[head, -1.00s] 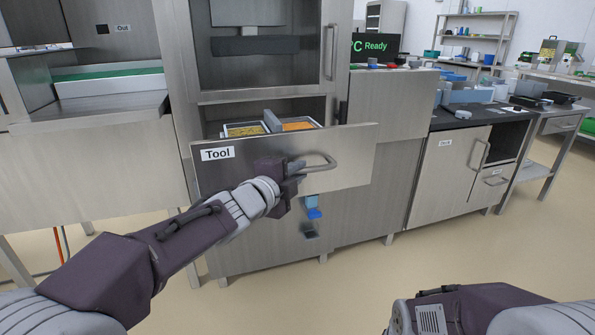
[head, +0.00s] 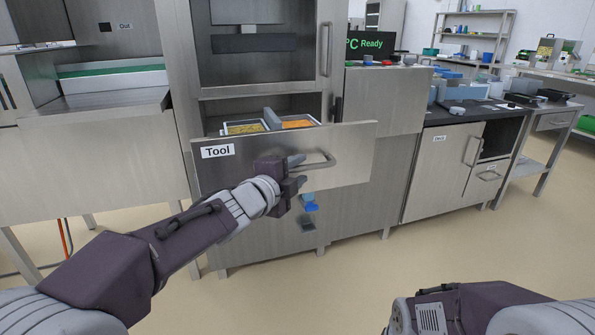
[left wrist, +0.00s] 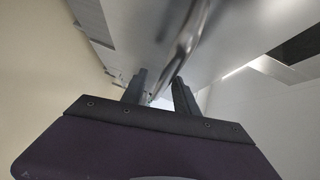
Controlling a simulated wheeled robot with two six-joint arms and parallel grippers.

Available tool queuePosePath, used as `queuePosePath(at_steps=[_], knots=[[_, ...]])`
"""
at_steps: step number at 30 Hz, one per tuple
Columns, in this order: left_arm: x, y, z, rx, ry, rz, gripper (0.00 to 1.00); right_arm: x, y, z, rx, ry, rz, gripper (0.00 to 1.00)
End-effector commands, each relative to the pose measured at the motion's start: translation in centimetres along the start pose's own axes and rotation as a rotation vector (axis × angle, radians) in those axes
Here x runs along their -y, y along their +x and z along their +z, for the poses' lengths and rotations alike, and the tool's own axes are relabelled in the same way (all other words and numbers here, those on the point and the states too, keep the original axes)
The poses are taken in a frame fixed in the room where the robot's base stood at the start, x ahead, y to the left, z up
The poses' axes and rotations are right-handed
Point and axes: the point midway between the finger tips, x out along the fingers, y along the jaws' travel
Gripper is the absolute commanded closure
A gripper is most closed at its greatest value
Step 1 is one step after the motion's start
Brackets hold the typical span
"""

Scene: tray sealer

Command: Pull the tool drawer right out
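The tool drawer (head: 230,172) has a steel front with a "Tool" label and stands partly out from the cabinet. A yellow-filled tray (head: 244,127) and an orange-filled tray (head: 298,123) show behind its front's top edge. My left gripper (head: 298,170) is at the left end of the drawer's bar handle (head: 328,161). The actual contact is hard to see. My right gripper is out of view; only part of my right arm shows.
The steel cabinet (head: 350,205) stands behind the drawer, with an open bay above it. A black worktop (head: 470,115) with grey bins is to the right. Blue and dark small parts (head: 308,222) show below the drawer. The floor (head: 360,285) in front is clear.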

Motion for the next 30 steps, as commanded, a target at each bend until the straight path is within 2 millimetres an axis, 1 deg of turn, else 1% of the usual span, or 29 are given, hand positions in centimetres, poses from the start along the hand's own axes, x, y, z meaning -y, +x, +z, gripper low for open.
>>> queuePosePath(at_steps=[2, 5, 12, 15, 18, 21, 28, 30], knots=[[0.1, -0.2, 0.0, 0.001, 0.000, -0.001, 0.64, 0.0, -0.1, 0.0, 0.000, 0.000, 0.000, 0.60], [0.4, -1.3, 0.0, 0.002, 0.000, -0.002, 0.64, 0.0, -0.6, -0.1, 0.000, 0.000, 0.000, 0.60], [0.6, -6.0, 0.0, 0.002, 0.000, -0.002, 0.64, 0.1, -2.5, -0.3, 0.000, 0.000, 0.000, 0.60], [0.4, -7.7, 0.0, 0.002, 0.000, 0.000, 0.64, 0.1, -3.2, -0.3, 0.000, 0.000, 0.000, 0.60], [0.2, -8.7, 0.0, 0.001, 0.000, 0.000, 0.64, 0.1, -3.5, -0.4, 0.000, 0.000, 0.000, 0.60], [0.0, -9.1, 0.0, 0.001, 0.000, 0.001, 0.64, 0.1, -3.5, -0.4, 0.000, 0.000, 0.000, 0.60], [-0.1, -9.1, 0.0, 0.001, -0.001, 0.002, 0.64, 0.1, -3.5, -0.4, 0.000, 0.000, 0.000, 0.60], [-0.5, -9.1, 0.6, 0.022, -0.033, 0.018, 0.64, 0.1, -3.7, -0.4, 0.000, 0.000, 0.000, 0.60]])
